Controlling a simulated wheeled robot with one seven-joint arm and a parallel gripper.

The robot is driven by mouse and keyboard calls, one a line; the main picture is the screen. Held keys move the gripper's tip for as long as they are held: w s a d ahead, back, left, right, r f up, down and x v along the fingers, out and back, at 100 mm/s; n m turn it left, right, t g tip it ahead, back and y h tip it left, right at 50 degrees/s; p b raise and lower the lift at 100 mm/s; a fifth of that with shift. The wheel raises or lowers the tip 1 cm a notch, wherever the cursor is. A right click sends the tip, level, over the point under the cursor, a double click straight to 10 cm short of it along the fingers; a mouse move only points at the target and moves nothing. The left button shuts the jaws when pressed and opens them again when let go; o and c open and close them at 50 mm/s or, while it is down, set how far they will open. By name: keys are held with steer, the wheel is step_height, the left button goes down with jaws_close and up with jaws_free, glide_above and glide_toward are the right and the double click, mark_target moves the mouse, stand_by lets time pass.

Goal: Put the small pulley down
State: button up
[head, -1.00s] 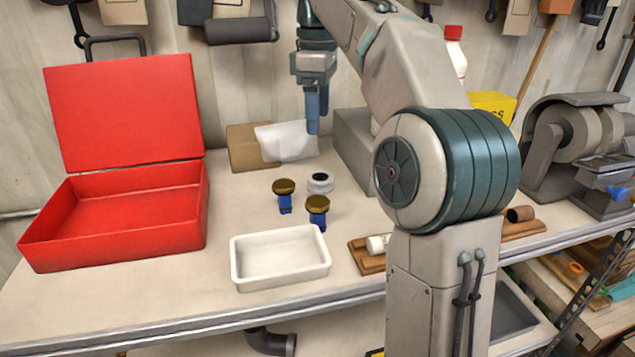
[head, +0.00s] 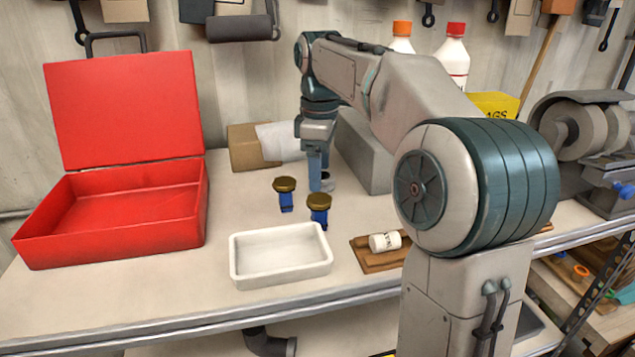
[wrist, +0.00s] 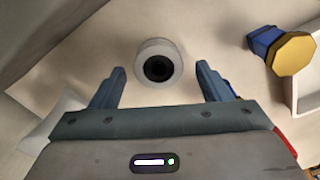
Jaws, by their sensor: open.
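The small pulley, a pale grey ring with a dark centre, stands on the bench. In the head view the pulley (head: 328,185) is partly hidden behind my gripper (head: 316,184). In the wrist view the pulley (wrist: 159,51) shows whole, in line with the gap between the two fingers of my gripper (wrist: 160,70). The jaws are open, with visible space on both sides of the pulley. I cannot tell how far the fingertips are above the bench.
Two blue pieces with brass-coloured tops, one (head: 285,192) left and one (head: 319,207) in front, stand close by. A white tray (head: 281,280) and an open red toolbox (head: 110,240) lie nearer and left. A grey block (head: 362,155) stands behind right.

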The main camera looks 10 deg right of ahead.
steer(key=shift+f, duration=0.8)
steer(key=shift+c, duration=0.2)
steer(key=c, duration=1)
steer(key=shift+c, duration=0.3)
steer(key=shift+r, duration=0.1)
